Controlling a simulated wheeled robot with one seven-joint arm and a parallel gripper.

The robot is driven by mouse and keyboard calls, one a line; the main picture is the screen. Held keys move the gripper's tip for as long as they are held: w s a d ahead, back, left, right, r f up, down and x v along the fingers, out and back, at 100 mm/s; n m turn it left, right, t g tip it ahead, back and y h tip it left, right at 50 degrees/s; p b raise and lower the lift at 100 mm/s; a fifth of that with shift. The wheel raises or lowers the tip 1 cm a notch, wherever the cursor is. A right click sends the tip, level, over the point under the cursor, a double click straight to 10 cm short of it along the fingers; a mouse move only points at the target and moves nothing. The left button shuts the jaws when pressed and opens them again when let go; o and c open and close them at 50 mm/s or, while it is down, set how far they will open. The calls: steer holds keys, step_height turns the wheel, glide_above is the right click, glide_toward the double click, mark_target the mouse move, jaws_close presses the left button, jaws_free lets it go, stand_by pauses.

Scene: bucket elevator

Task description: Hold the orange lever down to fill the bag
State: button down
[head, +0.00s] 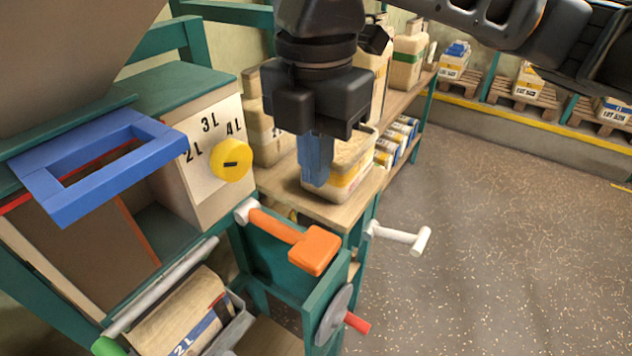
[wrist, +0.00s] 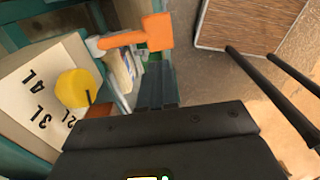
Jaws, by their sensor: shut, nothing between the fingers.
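The orange lever (head: 315,250) sticks out from a white pivot on the teal frame, its block-shaped end toward the right; it also shows at the top of the wrist view (wrist: 158,31). My gripper (head: 317,183) is shut and empty, pointing down, above and behind the lever's end in the head view and apart from it. In the wrist view its fingers (wrist: 158,85) show below the lever's end. The bag (head: 185,315), brown paper marked 2L, lies in a grey holder at the lower left; its inside is hidden.
A yellow dial (head: 231,160) sits on a panel marked 2L, 3L, 4L. A blue frame handle (head: 100,165) juts out at left. A white crank (head: 400,236) and a grey wheel with red knob (head: 335,315) stand right of the lever. Containers fill the wooden shelf (head: 335,210) behind. The floor at right is clear.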

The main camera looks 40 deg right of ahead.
mark_target(315, 246)
step_height(315, 246, down, 12)
steer(key=shift+f+b, duration=0.25)
steer(key=shift+b, duration=0.05)
stand_by(0.4)
